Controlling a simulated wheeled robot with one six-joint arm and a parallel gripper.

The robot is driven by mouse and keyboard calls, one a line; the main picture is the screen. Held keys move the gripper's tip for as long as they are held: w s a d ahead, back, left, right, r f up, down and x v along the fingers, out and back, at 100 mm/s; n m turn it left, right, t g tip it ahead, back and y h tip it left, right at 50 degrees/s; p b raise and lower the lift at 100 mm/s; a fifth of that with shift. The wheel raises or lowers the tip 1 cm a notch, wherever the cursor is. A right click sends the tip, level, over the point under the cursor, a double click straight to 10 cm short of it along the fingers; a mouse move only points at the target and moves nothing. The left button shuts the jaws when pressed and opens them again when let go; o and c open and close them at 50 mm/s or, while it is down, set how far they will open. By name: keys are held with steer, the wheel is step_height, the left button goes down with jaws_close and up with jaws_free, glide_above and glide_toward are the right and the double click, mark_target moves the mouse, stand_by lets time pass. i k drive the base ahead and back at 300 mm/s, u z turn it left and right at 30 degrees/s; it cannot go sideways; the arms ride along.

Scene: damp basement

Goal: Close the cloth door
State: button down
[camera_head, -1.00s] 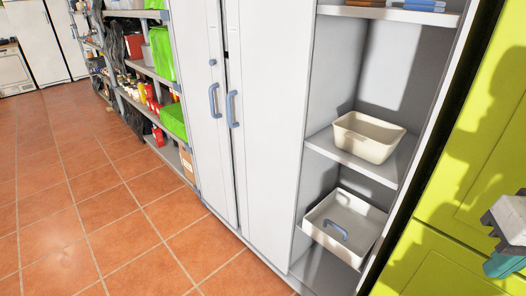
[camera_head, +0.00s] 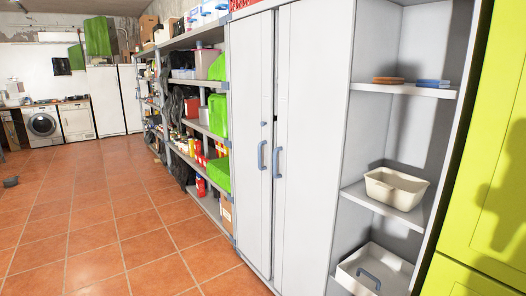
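A tall white cabinet has two doors with blue-grey handles, the left door (camera_head: 250,130) and the right door (camera_head: 312,150). A narrow dark gap shows between them near the top, and the left door looks slightly ajar; I cannot tell how far. To their right, the same cabinet has an open shelf section (camera_head: 407,88) with no door seen across it. No door is labelled as the cloth door. My gripper is not in view now.
A cream bin (camera_head: 394,190) and a white tray (camera_head: 350,277) sit on the open shelves. A yellow-green cabinet (camera_head: 485,215) stands at right, with a shadow on it. Cluttered shelving (camera_head: 205,155) runs left. The tiled floor (camera_head: 90,220) is mostly clear.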

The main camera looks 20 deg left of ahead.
mark_target(317, 37)
steer(key=u, duration=0.7)
steer(key=i, duration=0.6)
steer(key=u, duration=1.2)
steer(key=i, duration=1.7)
steer(key=z, duration=1.05)
steer(key=i, duration=0.7)
steer(key=z, duration=0.9)
